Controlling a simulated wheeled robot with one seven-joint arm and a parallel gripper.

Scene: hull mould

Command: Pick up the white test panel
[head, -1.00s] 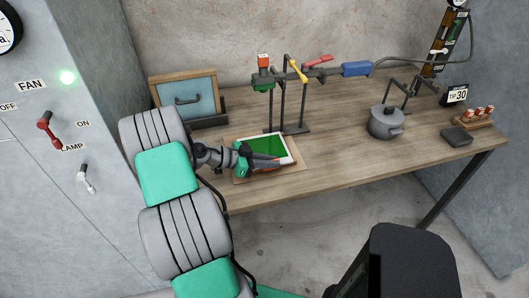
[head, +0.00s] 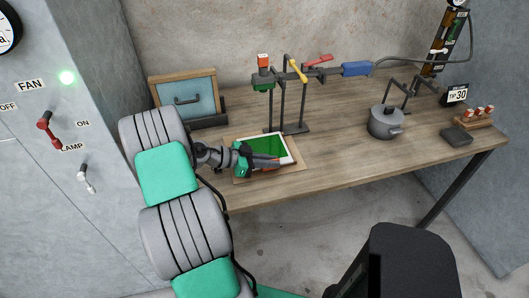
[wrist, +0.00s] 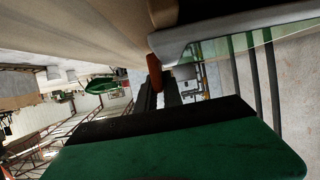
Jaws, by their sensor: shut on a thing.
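The white test panel (head: 282,146) shows as a flat plate with a white rim and a green upper face. It lies on or just above a tan board on the bench; I cannot tell whether there is a gap. My gripper (head: 272,162) reaches in from the left and is shut on the panel at its near edge. The fingers cover part of that edge. In the wrist view the panel's pale edge (wrist: 240,22) crosses the upper right, beside the finger area (wrist: 155,78).
The tan board (head: 296,170) lies under the panel. Just behind stands a dark stand (head: 296,128) with clamps and a yellow lever. A grey pot (head: 385,122) stands to the right. The bench between is clear.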

